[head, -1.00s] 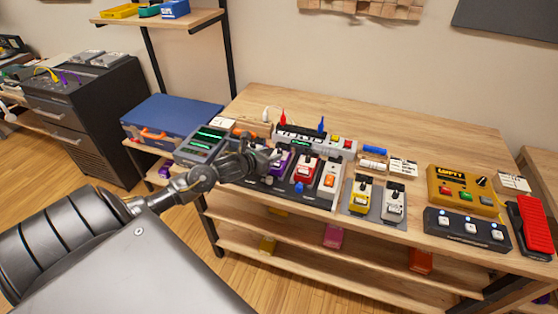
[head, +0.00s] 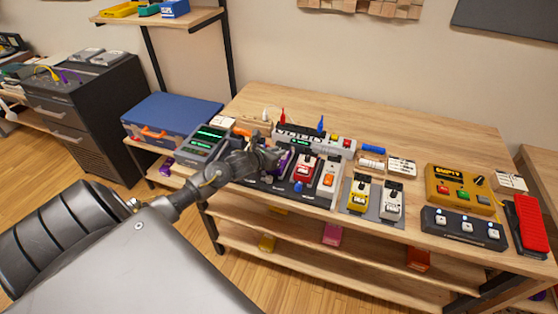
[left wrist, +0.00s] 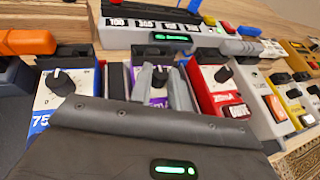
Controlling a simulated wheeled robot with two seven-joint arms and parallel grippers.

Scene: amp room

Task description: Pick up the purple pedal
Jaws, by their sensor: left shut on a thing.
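The purple pedal (head: 285,162) stands in the row of pedals on the dark board, mostly hidden behind my left gripper. In the left wrist view the purple pedal (left wrist: 157,98), with a dark knob and white face, is between my two grey fingers. My left gripper (head: 274,158) is shut on it; the fingers (left wrist: 159,88) flank its knob end. I cannot tell whether the pedal is clear of the board. My right gripper is not in view.
A red pedal (left wrist: 217,92) stands close on the right and a blue-and-white pedal (left wrist: 65,90) on the left. A long white power unit (head: 315,140) lies behind. Yellow and white pedals stand farther right. The table's back is mostly clear.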

